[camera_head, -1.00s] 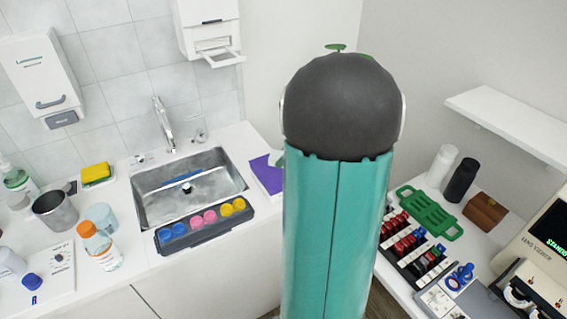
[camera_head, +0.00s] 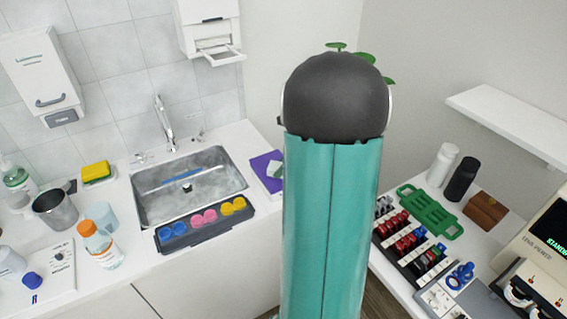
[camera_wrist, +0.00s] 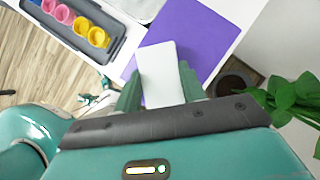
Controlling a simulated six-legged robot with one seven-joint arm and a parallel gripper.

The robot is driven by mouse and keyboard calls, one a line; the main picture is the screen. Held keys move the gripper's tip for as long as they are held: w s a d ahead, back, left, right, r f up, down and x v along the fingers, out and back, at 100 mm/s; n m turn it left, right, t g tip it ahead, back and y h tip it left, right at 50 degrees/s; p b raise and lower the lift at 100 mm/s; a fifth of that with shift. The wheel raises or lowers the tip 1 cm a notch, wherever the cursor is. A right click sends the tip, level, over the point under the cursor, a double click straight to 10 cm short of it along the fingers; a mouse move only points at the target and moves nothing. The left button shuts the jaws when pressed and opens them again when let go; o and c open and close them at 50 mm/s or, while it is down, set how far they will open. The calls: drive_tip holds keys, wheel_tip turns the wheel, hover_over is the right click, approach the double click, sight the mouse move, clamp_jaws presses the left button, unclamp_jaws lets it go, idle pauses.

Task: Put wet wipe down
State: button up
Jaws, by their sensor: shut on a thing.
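The wet wipe, a white flat rectangle (camera_wrist: 160,70), is between the fingers of my gripper (camera_wrist: 160,90) in the wrist view. My gripper is shut on it. The wipe lies over a purple mat (camera_wrist: 195,35), and I cannot tell whether it touches it. In the head view the purple mat (camera_head: 260,162) lies on the counter right of the sink. A small white patch, probably the wipe (camera_head: 275,168), shows at its right edge beside my arm. My arm hides the rest of the gripper there.
A dark tray of blue, pink and yellow cups (camera_head: 205,223) lies in front of the sink (camera_head: 150,210). A potted plant (camera_wrist: 285,95) stands close to the right of the gripper. On the right counter are a green rack (camera_head: 430,212) and two bottles.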

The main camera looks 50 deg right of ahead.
drive_tip(key=o, duration=0.9)
drive_tip(key=shift+o, duration=0.2)
drive_tip(key=shift+r, duration=0.1)
drive_tip(key=shift+r, duration=0.25)
drive_tip(key=v, duration=1.3)
drive_tip(key=w+a+r+n+g+h, duration=0.1)
drive_tip(key=a+r+n, duration=0.1)
drive_tip(key=a+n, duration=0.75)
drive_tip(key=w+a+r+n+g, duration=0.15)
drive_tip(key=a+n, duration=0.35)
drive_tip(key=a, duration=0.9)
drive_tip(key=s+a+n+t+h, duration=0.1)
drive_tip(key=s+a+n, duration=0.2)
drive_tip(key=a+n, duration=0.4)
drive_tip(key=s+a+n+t+h, duration=0.1)
drive_tip(key=s+a+n, duration=0.3)
drive_tip(key=a+n, duration=0.3)
drive_tip(key=shift+f+n, duration=0.4)
drive_tip(key=shift+n, duration=0.65)
